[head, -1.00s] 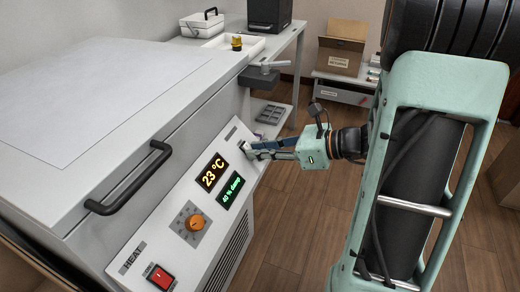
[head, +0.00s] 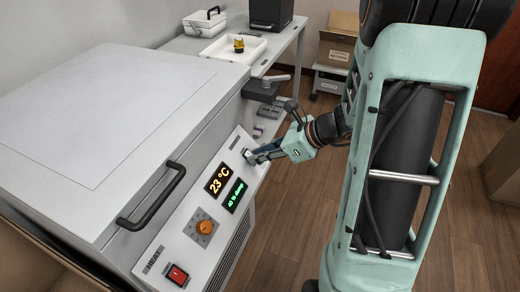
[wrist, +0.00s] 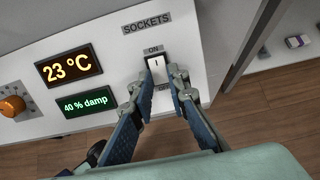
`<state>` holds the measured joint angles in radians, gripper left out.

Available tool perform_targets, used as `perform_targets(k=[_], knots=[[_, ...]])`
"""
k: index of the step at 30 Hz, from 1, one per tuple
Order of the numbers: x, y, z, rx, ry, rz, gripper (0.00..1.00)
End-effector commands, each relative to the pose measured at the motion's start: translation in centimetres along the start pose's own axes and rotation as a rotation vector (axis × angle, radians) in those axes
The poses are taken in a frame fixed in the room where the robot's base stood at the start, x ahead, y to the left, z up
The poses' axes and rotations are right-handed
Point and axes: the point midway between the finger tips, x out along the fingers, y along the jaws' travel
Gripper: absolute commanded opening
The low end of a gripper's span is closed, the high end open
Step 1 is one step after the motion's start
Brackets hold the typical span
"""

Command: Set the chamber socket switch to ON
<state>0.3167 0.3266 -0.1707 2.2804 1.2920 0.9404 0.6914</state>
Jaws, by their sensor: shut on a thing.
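The chamber socket switch (wrist: 155,66) is a white rocker marked "I" on the sloping panel, under the label SOCKETS (wrist: 147,27). ON is printed above it; the lettering below is partly hidden by a fingertip. My gripper (wrist: 160,84) has its two blue fingers on either side of the switch's lower part and is shut on it. In the head view my gripper (head: 254,157) reaches the panel's right end from the right. The fingers largely hide the switch there, and its exact tilt is hard to tell.
Left of the switch are the 23 °C display (head: 217,178), the damp display (head: 236,195), an orange knob (head: 205,227) and a red HEAT switch (head: 177,275). The black lid handle (head: 152,196) juts out above the panel. A side table (head: 285,50) stands behind.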

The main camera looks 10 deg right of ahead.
Motion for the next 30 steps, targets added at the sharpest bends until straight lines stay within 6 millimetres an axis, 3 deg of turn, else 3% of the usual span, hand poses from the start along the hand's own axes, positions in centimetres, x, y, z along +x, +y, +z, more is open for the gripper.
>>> perform_targets(k=[8, 9, 13, 23, 30], knots=[[0.0, 0.0, 0.0, -0.001, 0.0, 0.001, 0.0], [0.0, 0.0, 0.0, -0.001, 0.0, 0.001, 0.19], [0.0, 0.0, 0.0, -0.001, 0.0, 0.0, 0.33], [-0.4, -0.1, 0.0, -0.001, -0.001, -0.001, 0.33], [-4.3, -0.2, 0.1, -0.003, -0.002, -0.007, 0.33]])
